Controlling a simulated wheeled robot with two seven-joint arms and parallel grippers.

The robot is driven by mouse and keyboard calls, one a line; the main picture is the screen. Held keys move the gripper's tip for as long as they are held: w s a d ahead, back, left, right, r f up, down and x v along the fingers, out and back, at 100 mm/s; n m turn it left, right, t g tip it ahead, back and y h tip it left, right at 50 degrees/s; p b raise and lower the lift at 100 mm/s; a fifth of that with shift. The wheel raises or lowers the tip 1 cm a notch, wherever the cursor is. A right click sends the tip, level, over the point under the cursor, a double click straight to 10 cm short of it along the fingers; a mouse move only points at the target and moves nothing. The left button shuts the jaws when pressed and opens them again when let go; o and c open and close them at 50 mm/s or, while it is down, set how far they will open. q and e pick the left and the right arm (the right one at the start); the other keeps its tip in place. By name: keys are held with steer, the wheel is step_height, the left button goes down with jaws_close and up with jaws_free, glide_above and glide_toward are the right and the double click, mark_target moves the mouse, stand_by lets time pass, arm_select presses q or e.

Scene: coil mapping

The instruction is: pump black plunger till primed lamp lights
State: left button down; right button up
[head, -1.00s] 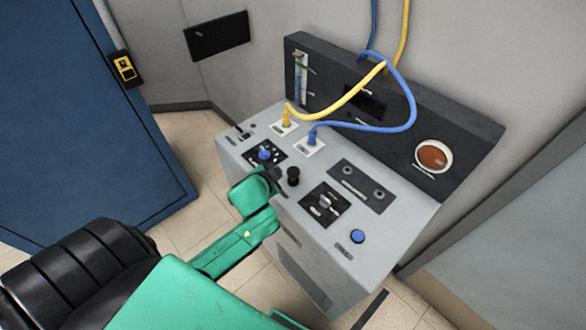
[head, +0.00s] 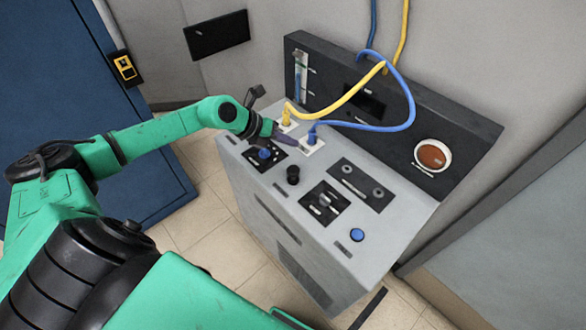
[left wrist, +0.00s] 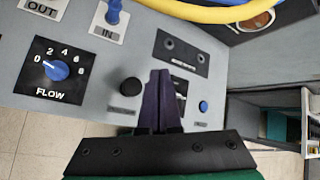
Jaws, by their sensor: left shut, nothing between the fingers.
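The black plunger (head: 293,175) stands on the grey console top, left of centre. It also shows in the left wrist view (left wrist: 131,90) as a round black knob. My left gripper (head: 288,139) is shut and empty, above the console behind the plunger and near the hose ports. In the left wrist view its purple fingers (left wrist: 160,92) lie together, just right of the plunger in the picture and apart from it. A dark panel with two small round grey lights (head: 362,185) looks unlit; its label is too small to read. My right gripper is not in view.
Yellow (head: 340,103) and blue (head: 370,125) hoses arch from the ports to the wall, close to the gripper. A blue flow knob (head: 264,154), a switch plate (head: 324,203) and a blue button (head: 358,236) share the console top. A round gauge (head: 433,155) sits on the backboard.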

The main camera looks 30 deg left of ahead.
arm_select(q)
steer(key=shift+d, duration=0.1)
steer(key=b, duration=0.6)
glide_above(290, 171)
step_height(290, 171, down, 8)
steer(key=shift+f+b, duration=0.45)
stand_by(0.6)
stand_by(0.7)
steer(key=shift+f, duration=0.35)
